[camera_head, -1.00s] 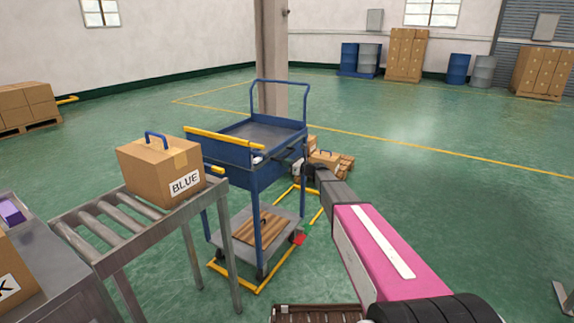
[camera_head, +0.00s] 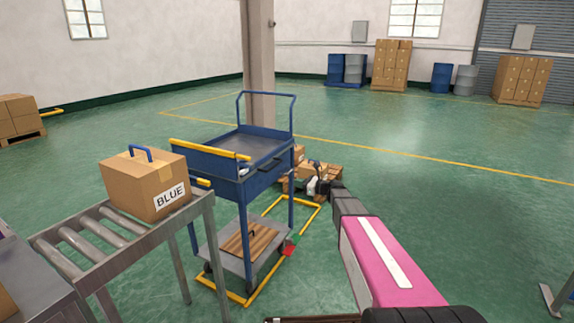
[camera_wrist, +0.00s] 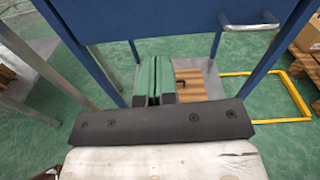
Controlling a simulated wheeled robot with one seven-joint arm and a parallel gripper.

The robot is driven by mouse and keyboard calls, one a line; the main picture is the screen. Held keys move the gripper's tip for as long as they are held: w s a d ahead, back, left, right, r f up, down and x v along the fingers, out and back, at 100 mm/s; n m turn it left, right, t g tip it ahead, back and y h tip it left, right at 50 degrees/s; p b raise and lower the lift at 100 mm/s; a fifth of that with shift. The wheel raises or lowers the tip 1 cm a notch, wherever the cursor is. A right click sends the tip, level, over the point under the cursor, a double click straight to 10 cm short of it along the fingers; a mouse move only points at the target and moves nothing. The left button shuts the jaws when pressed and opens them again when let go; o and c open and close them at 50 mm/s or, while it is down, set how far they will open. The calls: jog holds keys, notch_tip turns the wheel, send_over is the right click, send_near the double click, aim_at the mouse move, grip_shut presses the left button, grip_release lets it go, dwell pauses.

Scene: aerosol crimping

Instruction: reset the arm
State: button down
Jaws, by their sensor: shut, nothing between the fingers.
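My gripper (camera_wrist: 155,78) shows in the wrist view as two green fingers pressed together with nothing between them. In the head view my pink and grey arm reaches forward, to the right of the blue cart (camera_head: 262,180). The wrist end there is small and hard to make out. In the wrist view the cart's blue side (camera_wrist: 165,18) is in front of the fingers, with its lower shelf (camera_wrist: 208,75) beyond and below them. I cannot tell the exact gap between fingers and cart.
A box marked BLUE (camera_head: 143,188) with a blue handle sits on a roller conveyor (camera_head: 127,240) at left. A pallet with boxes (camera_head: 325,172) stands behind the cart. Yellow floor frames surround the cart's base. Open green floor lies to the right.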

jog(key=s+f+n+g+h, duration=0.3)
jog(key=s+f+n, duration=0.25)
jog(key=s, duration=0.45)
jog(key=s+f+n+g+h, duration=0.3)
jog(key=s+f+n+h, duration=0.1)
jog(key=s+n, duration=0.4)
jog(key=s+d+f+n+g+h, duration=0.1)
jog(key=s+d+n+h, duration=0.3)
jog(key=s, duration=0.4)
jog(key=s+d+f+n+g+h, duration=0.1)
jog(key=s+d+n+h, duration=0.3)
jog(key=s, duration=0.5)
jog(key=shift+d+f+n, duration=0.2)
jog(key=shift+d+n, duration=0.55)
jog(key=shift+s, duration=0.1)
